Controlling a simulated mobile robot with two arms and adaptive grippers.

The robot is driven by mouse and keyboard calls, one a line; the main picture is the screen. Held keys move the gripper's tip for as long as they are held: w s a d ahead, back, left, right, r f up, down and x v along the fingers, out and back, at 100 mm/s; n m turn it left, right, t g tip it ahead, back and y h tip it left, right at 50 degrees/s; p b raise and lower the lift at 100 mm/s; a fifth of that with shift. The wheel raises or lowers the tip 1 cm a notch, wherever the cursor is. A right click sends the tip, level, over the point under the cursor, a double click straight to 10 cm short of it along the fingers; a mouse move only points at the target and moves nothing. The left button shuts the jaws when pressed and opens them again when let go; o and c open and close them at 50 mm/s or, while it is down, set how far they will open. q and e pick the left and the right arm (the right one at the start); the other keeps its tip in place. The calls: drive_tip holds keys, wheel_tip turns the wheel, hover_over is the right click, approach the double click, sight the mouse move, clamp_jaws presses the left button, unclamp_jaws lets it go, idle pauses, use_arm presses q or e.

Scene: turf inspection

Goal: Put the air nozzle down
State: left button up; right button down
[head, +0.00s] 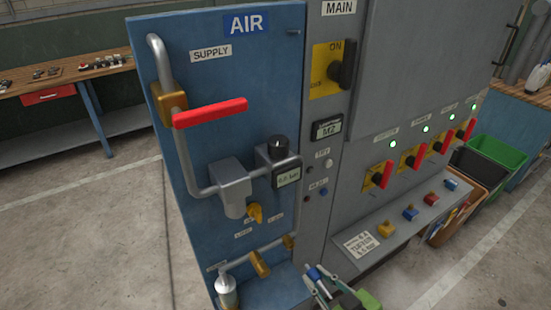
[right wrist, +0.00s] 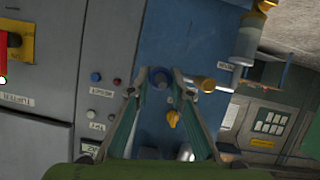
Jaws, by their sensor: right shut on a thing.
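The air nozzle, a small blue piece (head: 314,274), is at the bottom of the head view. My right gripper (head: 322,284) is shut on it, in front of the foot of the blue AIR panel (head: 240,120). In the right wrist view, a dark blue round end (right wrist: 158,77) shows between the fingertips of this gripper (right wrist: 156,84). The rest of the nozzle is hidden or too small to make out. My left gripper is in neither view.
The panel carries grey pipes, a red supply lever (head: 210,113) and a silver fitting (head: 227,290) at lower left. A grey ledge with push buttons (head: 410,212) juts out at right. Bins (head: 498,150) stand beyond it. A workbench (head: 60,85) is at back left.

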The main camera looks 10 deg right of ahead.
drive_tip(key=d, duration=0.1)
wheel_tip(320, 180, up, 15)
drive_tip(key=n+g+y+b, duration=0.3)
drive_tip(key=n+g+y, duration=0.2)
drive_tip(key=n+y, duration=0.25)
hover_over(323, 286)
drive_tip(key=shift+d, duration=0.3)
drive_tip(key=shift+a+f, duration=0.2)
drive_tip(key=shift+f, duration=0.15)
idle(0.4)
drive_tip(key=shift+a, duration=0.1)
